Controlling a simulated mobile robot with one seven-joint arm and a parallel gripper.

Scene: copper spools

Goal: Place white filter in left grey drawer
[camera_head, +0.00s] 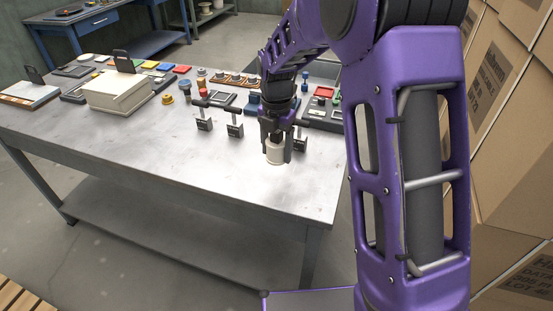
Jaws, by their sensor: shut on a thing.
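The white filter (275,154) is a small white cylinder, upright between the fingers of my gripper (277,142). My gripper points down and is shut on it, near the right end of the grey table. I cannot tell whether the filter touches the table top or hangs just above it. No grey drawer can be made out for sure in this view. My purple arm comes in from the upper right and hides part of the table's right side.
The metal table (150,150) has a clear front half. A cream box (117,93) stands at the left. Several black clamps stand left of my gripper, including one close by (234,130). Colored items line the back. Cardboard boxes (515,130) are stacked at the right.

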